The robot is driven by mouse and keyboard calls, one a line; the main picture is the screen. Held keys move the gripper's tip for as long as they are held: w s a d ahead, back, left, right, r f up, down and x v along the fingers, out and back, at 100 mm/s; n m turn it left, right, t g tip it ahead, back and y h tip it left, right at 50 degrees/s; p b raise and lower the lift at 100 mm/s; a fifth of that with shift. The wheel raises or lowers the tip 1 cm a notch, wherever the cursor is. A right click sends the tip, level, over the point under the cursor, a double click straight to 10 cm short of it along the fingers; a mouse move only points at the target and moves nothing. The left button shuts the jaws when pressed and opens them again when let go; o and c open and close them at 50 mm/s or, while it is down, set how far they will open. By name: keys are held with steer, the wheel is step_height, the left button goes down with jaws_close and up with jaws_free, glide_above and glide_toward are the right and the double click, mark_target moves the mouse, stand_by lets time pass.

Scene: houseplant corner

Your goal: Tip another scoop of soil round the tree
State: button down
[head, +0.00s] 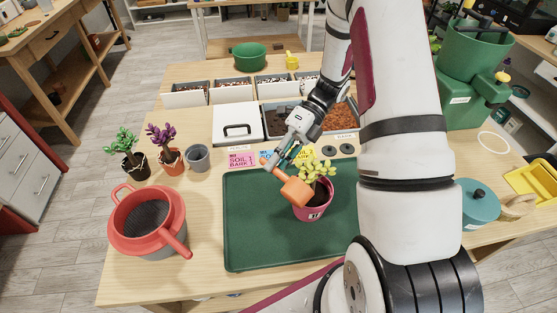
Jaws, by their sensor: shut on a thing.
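The tree (316,166) has yellow-green leaves and stands in a magenta pot (314,210) on the green mat (262,240). My gripper (281,161) is shut on the orange scoop (297,192), above the mat and up-left of the tree. The scoop's bowl overlaps the left part of the pot's rim in the head view, and it looks tilted. I cannot tell whether soil is in the scoop, and the soil inside the pot is mostly hidden. A bin of dark soil (279,116) stands behind, partly covered by my arm.
A bark bin (341,117) and a white lidded box (237,124) flank the soil. Coloured cards (241,159) lie behind the mat. A red-rimmed container (125,225), small potted plants (168,148) and a grey pot (198,157) stand left. A teal lidded pot (480,205) stands right.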

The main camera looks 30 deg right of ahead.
steer(key=h+p, duration=0.1)
steer(key=t+h+p, duration=0.1)
steer(key=p, duration=0.1)
steer(key=a+r+h+p, duration=0.1)
steer(key=h, duration=0.1)
steer(key=shift+s+r+p, duration=0.1)
steer(key=shift+s+p, duration=0.25)
steer(key=shift+s+a+r+t+h+p, duration=0.15)
steer(key=shift+a+t+h+p, duration=0.2)
steer(key=shift+t+h+p, duration=0.6)
steer(key=h+p, duration=0.2)
steer(key=t+h+p, duration=0.1)
steer(key=h, duration=0.2)
steer(key=a+t+h+p, duration=0.1)
steer(key=h+p, duration=0.1)
steer(key=shift+h+p, duration=0.3)
steer(key=shift+h, duration=0.05)
